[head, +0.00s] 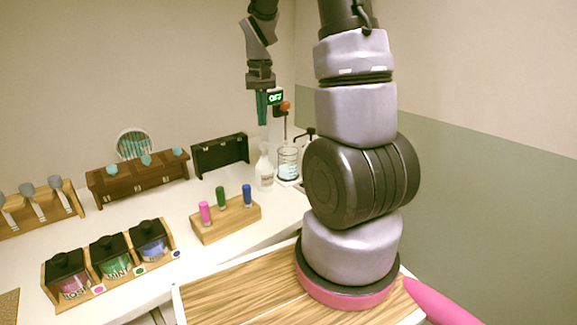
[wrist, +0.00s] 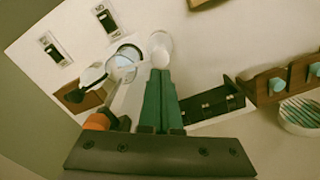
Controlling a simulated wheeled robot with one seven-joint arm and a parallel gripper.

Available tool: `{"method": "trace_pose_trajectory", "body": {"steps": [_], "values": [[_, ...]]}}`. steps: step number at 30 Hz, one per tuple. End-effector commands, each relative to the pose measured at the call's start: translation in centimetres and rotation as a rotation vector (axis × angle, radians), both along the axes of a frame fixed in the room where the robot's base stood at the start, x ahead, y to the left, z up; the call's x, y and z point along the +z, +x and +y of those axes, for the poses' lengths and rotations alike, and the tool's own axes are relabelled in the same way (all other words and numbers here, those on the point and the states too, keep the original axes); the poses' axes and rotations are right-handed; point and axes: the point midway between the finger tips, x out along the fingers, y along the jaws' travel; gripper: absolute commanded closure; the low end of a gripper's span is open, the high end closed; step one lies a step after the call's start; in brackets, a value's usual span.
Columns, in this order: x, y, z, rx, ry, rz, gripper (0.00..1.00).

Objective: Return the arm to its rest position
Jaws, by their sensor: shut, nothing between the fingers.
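My gripper (head: 262,121) hangs from my raised arm in the upper middle of the head view, fingers pointing down. In the wrist view its green fingers (wrist: 159,75) lie together, shut with nothing between them. In the head view it is above the back of the white counter (head: 150,209), near a white bottle (head: 265,173) and a glass beaker (head: 288,165). The bottle (wrist: 160,45) shows just beyond the fingertips in the wrist view; I cannot tell the exact gap.
A green-lit display reading OFF (head: 275,98) shows close behind my gripper. A wooden block (head: 228,225) holds pink, green and blue bottles. A dark rack (head: 221,156), a brown rack (head: 135,183) and a tray of lidded jars (head: 115,284) stand on the counter. Bare counter lies between them.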

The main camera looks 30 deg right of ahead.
Motion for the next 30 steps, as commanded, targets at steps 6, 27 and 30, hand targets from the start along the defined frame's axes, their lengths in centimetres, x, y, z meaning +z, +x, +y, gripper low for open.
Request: {"method": "trace_pose_trajectory", "body": {"steps": [6,27,30], "values": [[1.8,0.0,0.0,0.001,0.0,-0.001,1.0],[3.9,-0.9,0.6,-0.003,0.01,-0.042,1.0],[6.6,-2.6,1.5,-0.008,0.028,-0.106,1.0]]}}
